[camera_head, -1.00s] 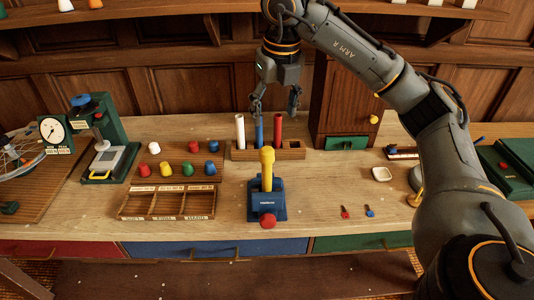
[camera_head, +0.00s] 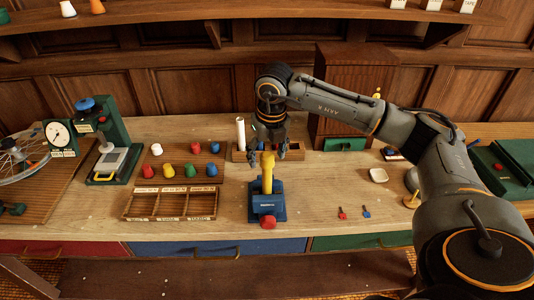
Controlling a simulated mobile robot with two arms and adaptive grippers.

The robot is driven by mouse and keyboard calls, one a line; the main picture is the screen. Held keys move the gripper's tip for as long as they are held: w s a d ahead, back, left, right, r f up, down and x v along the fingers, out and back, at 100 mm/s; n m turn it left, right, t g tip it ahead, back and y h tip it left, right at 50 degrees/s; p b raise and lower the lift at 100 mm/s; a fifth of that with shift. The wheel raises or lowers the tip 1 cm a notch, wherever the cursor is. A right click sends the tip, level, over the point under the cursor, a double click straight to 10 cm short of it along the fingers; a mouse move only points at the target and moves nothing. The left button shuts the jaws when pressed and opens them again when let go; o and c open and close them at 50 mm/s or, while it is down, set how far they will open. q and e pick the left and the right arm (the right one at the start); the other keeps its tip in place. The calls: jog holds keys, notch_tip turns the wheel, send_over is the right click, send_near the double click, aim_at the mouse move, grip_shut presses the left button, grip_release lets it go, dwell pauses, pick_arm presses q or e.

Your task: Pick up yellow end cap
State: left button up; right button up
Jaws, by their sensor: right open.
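A yellow tube (camera_head: 267,184) stands upright in the blue fixture (camera_head: 266,204) near the front of the bench. Its wider yellow top (camera_head: 267,160) looks like an end cap on the tube. My right gripper (camera_head: 267,153) points down with its fingers open around or just behind this top; contact cannot be told. Another yellow end cap (camera_head: 169,171) sits in the front row of the cap rack (camera_head: 171,156), left of the gripper, among white, red, green and blue caps. My left gripper is not in view.
A tube rack with a white tube (camera_head: 240,133) stands behind my right gripper, partly hidden by it. An empty sectioned tray (camera_head: 170,203) lies left of the fixture. A dial gauge (camera_head: 58,134) and green press (camera_head: 113,140) stand at left, a wooden cabinet (camera_head: 345,80) behind.

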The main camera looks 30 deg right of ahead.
jog(key=c, duration=1.3)
